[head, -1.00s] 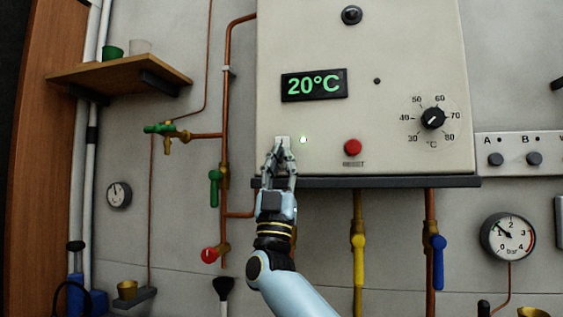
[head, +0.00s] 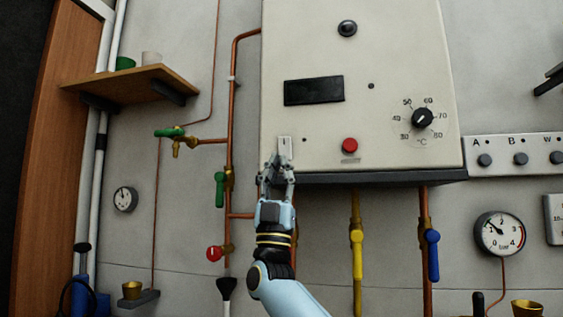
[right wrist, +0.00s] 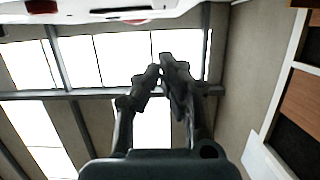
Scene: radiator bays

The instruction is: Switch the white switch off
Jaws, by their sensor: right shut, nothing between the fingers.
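The white switch (head: 285,145) sits at the lower left of the boiler's front panel (head: 320,45) in the head view. My right gripper (head: 276,160) is just below it with its fingertips close to the switch's lower end; I cannot tell whether they touch. In the right wrist view the gripper's fingers (right wrist: 160,72) are together with nothing between them. The display (head: 314,90) is dark and blank, and the small lamp (head: 304,140) beside the switch is unlit. My left gripper is not in view.
A red reset button (head: 349,145) and a temperature knob (head: 422,118) are to the right on the panel. A dark ledge (head: 370,177) runs under the boiler. Copper pipes, a green-handled valve (head: 220,188) and a yellow-handled valve (head: 357,240) are near my arm.

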